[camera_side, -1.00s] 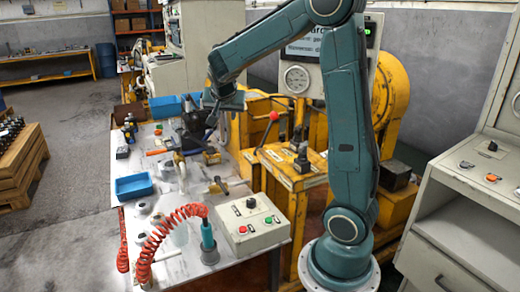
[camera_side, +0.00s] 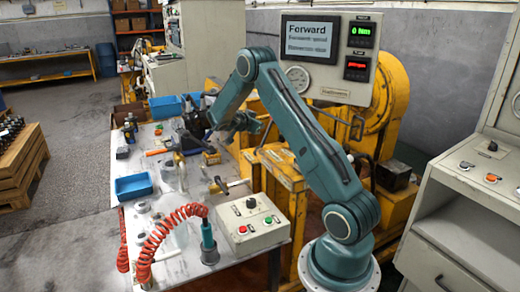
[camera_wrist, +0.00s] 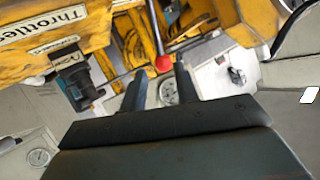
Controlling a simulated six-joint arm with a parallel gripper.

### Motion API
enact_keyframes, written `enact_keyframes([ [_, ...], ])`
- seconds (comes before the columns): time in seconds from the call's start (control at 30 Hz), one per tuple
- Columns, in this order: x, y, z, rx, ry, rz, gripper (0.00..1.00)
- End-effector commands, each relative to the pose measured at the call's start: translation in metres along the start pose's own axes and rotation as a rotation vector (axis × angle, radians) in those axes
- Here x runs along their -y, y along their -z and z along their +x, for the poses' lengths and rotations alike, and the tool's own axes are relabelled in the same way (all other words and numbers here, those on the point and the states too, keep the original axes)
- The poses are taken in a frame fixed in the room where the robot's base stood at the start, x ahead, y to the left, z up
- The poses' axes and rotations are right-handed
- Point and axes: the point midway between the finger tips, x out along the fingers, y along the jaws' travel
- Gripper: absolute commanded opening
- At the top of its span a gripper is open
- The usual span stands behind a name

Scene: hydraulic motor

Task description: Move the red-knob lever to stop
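In the wrist view the red knob (camera_wrist: 163,63) sits on a thin lever rod (camera_wrist: 154,27). It shows between the tips of my gripper (camera_wrist: 160,76), whose two dark fingers are apart with a gap between them. I cannot tell whether either finger touches the knob. In the side view my gripper (camera_side: 246,121) is beside the yellow machine, and my arm hides the knob. The display screen (camera_side: 309,39) reads "Forward" on its top line.
A yellow machine (camera_side: 277,160) stands right of the worktable. A control box (camera_side: 249,224) with buttons, a blue tray (camera_side: 133,187) and a red coiled hose (camera_side: 160,238) are on the table. In the wrist view a yellow "Throttle" panel (camera_wrist: 50,30) is at upper left.

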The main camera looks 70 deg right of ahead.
Motion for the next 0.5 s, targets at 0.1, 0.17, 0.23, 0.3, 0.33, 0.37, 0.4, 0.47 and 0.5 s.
enact_keyframes([
  [0.1, -0.002, -0.002, 0.007, -0.015, -0.006, 0.007, 0.31],
  [0.17, -0.002, -0.002, 0.007, -0.017, -0.006, 0.008, 0.31],
  [0.23, -0.002, -0.002, 0.007, -0.018, -0.006, 0.009, 0.31],
  [0.3, -0.002, -0.002, 0.008, -0.017, -0.006, 0.009, 0.31],
  [0.33, -0.002, -0.002, 0.008, -0.017, -0.006, 0.009, 0.31],
  [0.37, -0.002, -0.002, 0.009, -0.017, -0.006, 0.008, 0.31],
  [0.4, -0.002, -0.002, 0.010, -0.017, -0.006, 0.008, 0.31],
  [0.47, -0.002, -0.002, 0.013, -0.017, -0.007, 0.008, 0.31],
  [0.5, -0.003, -0.001, 0.015, -0.017, -0.007, 0.008, 0.31],
])
